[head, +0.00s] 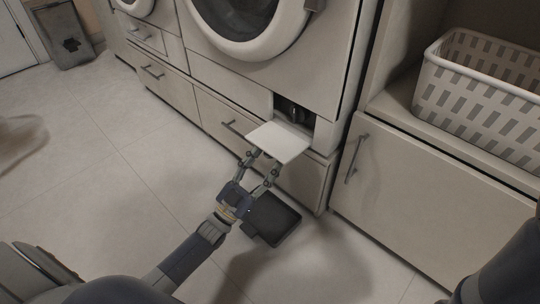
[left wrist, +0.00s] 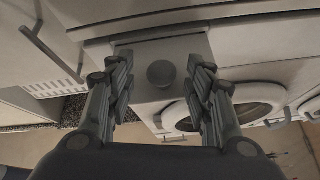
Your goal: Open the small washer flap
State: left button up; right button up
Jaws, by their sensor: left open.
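The small washer flap (head: 278,141) is a pale panel at the washer's lower right corner. It is swung out and down, lying nearly flat in front of a dark recess (head: 294,112). My left gripper (head: 262,162) is at the flap's near edge with its fingers apart; I cannot tell if they touch it. In the left wrist view the open fingers (left wrist: 163,85) stand on either side of a round grey knob (left wrist: 161,73) in the recess, with nothing held between them. My right gripper is out of view.
The washer's round door (head: 245,20) is above the flap. Drawers with bar handles (head: 238,130) are to the left and below. A cabinet door (head: 400,195) and a white basket (head: 485,90) are at the right. A dark flat object (head: 272,219) lies below my gripper.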

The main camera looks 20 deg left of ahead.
pick_arm(q)
jog(key=v, duration=0.9)
jog(key=shift+s, duration=0.1)
jog(key=shift+c, duration=0.3)
